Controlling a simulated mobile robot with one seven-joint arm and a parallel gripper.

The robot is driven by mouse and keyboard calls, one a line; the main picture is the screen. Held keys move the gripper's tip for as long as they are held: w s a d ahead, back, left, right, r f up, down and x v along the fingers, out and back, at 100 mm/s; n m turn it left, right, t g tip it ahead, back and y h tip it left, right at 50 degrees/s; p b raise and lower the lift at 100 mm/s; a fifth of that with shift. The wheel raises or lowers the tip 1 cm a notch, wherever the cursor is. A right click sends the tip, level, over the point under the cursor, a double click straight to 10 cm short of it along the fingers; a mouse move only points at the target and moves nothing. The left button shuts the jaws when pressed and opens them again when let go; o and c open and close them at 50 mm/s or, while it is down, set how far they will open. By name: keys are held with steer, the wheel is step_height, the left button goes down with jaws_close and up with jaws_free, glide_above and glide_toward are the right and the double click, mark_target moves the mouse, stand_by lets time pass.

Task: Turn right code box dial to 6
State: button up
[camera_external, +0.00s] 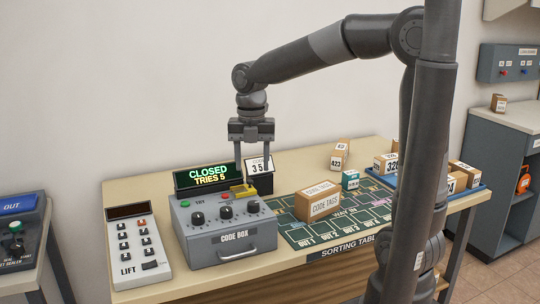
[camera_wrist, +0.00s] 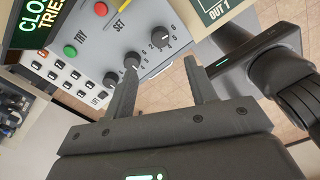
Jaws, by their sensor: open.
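The grey code box (camera_external: 205,245) stands on the wooden table with a row of three black dials on its sloped top. The right dial (camera_external: 253,207) is nearest the green mat; in the wrist view the right dial (camera_wrist: 160,37) is the uppermost, with digits around it, including 4, 5 and 6. Its pointer setting is too small to read surely. The middle dial (camera_wrist: 132,60) and left dial (camera_wrist: 110,80) lie below it there. My gripper (camera_external: 252,170) points down, open and empty, above the box's back right part, apart from the dial. The display (camera_external: 207,178) reads CLOSED, TRIES 5.
A number card (camera_external: 260,165) on a dark stand and a yellow piece (camera_external: 243,191) are close to my fingers. A CODE TAGS carton (camera_external: 318,203) stands on the green mat right of the box. The LIFT keypad (camera_external: 135,245) is at the left.

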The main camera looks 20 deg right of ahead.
steer(key=m+g+h, duration=0.2)
steer(key=m+h, duration=0.2)
steer(key=m, duration=1.3)
glide_toward(253, 203)
steer(key=x, duration=0.8)
steer(key=shift+d+f, duration=0.2)
steer(key=shift+f, duration=0.15)
